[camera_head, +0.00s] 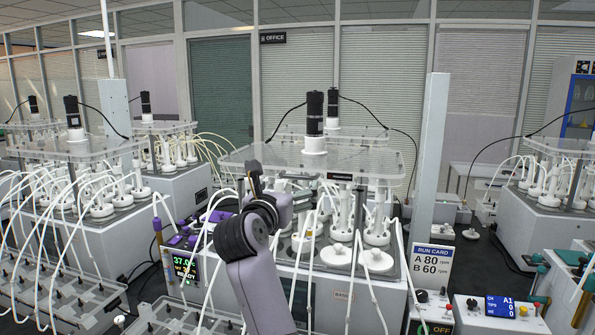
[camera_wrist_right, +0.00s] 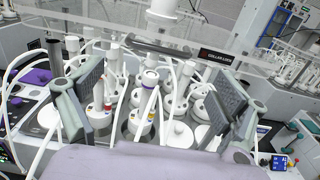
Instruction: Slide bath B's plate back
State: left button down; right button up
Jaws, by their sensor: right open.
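The middle bath (camera_head: 320,290) is a white box with several white-capped bottles and tubes in it. A clear plate (camera_head: 375,163) with a black motor (camera_head: 314,115) lies level above the bottles. I cannot read a letter B on this bath. My right gripper (camera_head: 264,190) is at the plate's front left, near the bottle tops; whether it touches the plate is unclear. In the wrist view, the right gripper (camera_wrist_right: 155,95) has its two dark fingers wide apart, with bottles and tubes showing beyond and between them. A dark label (camera_wrist_right: 218,57) sits on the plate's front edge. My left gripper is out of view.
Similar baths stand left (camera_head: 75,205) and right (camera_head: 545,225). Loose white tubes hang around my right arm. A white post (camera_head: 430,150) and a run card (camera_head: 432,262) reading A 80, B 60 stand right of the middle bath. Control boxes (camera_head: 500,310) sit front right.

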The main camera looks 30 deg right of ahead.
aim_at(297, 178)
jog(key=p+x, duration=0.2)
jog(key=x, duration=0.5)
jog(key=shift+w+d+r, duration=0.1)
jog(key=shift+w+d, duration=0.15)
jog(key=shift+w+d+p, duration=0.3)
jog(key=shift+d+p, duration=0.05)
jog(key=shift+c, duration=0.6)
